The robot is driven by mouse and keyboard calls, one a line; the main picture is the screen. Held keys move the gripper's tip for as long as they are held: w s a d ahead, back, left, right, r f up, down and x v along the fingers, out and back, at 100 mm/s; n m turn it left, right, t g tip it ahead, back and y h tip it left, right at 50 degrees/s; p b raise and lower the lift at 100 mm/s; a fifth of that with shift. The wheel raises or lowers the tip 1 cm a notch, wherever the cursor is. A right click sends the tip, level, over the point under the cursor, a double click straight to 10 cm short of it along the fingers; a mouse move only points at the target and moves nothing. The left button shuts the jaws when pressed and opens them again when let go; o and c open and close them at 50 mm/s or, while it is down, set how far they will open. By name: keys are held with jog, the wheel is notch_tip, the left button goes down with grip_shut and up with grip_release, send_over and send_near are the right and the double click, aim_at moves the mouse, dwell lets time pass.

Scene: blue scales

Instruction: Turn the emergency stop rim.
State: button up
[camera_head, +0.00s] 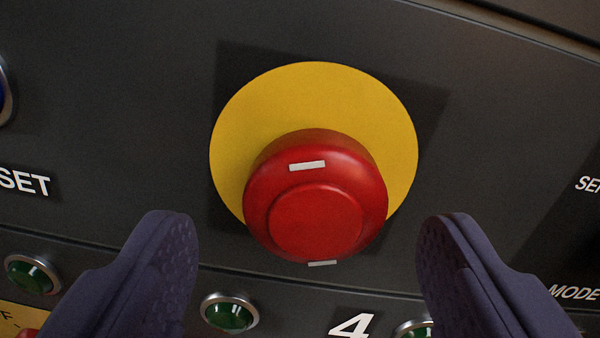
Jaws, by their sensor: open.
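The emergency stop is a red round mushroom button (316,215) with a raised rim (352,172) around a flat centre. Two short white marks sit on it, one near the top of the rim and one at the bottom edge. Behind it is a yellow disc (312,95) on the dark panel. My gripper (307,240) is open, with one dark purple finger to the lower left of the button and the other to the lower right. Both fingers look apart from the button in the picture, with a gap on each side. Nothing is between them except the view of the button and panel.
The dark panel (120,110) fills the view. Green buttons with metal rings stand below, one (230,312) under the red button and one (32,275) at the lower left. A blue button (3,92) is cut off at the left edge. The panel around the yellow disc is flat.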

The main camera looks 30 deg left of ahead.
jog(key=shift+x, duration=0.95)
jog(key=shift+w+d, duration=0.1)
jog(key=c, duration=1.1)
jog(key=shift+o, duration=0.2)
